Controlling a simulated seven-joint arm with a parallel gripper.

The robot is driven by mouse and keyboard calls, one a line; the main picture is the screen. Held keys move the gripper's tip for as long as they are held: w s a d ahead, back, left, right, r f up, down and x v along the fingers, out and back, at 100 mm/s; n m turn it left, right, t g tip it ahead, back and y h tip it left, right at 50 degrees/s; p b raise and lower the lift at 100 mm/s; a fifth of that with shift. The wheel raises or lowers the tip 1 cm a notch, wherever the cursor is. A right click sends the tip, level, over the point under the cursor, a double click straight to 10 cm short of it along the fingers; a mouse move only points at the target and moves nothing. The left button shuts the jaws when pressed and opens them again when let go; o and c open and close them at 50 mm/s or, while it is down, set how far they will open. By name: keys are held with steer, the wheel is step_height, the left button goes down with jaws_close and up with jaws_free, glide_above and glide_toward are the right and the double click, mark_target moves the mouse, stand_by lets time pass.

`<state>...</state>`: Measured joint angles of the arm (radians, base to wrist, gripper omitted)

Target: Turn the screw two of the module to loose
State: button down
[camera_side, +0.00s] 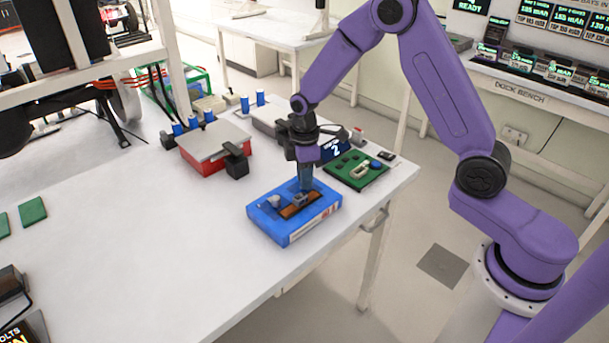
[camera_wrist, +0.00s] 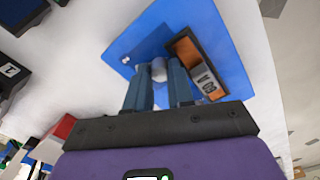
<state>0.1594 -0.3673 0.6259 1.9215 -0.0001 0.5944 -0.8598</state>
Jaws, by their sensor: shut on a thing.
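The module (camera_side: 283,232) is a blue block lying flat near the table's right edge; it also shows in the wrist view (camera_wrist: 226,30). An orange-brown strip in a dark frame (camera_wrist: 190,58) is set in its top. My gripper (camera_side: 302,190) points down over the module. In the wrist view my gripper's fingers (camera_wrist: 160,76) are closed around a grey screw head (camera_wrist: 158,70). A second grey knob (camera_side: 273,202) stands free on the module. A small pale round piece also shows at the module's edge (camera_wrist: 125,60). I cannot read which screw is number two, nor how loose it is.
A green board (camera_side: 357,174) with a blue button lies behind the module, beside a dark display reading 2 (camera_side: 335,151). A red and grey box (camera_side: 212,148) stands at the back left.

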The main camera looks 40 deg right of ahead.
steer(key=n, duration=0.5)
steer(key=shift+n, duration=0.3)
stand_by(0.4)
steer(key=c, duration=1)
jaws_free()
steer(key=shift+r, duration=0.1)
step_height(320, 180, up, 17)
steer(key=shift+r, duration=0.15)
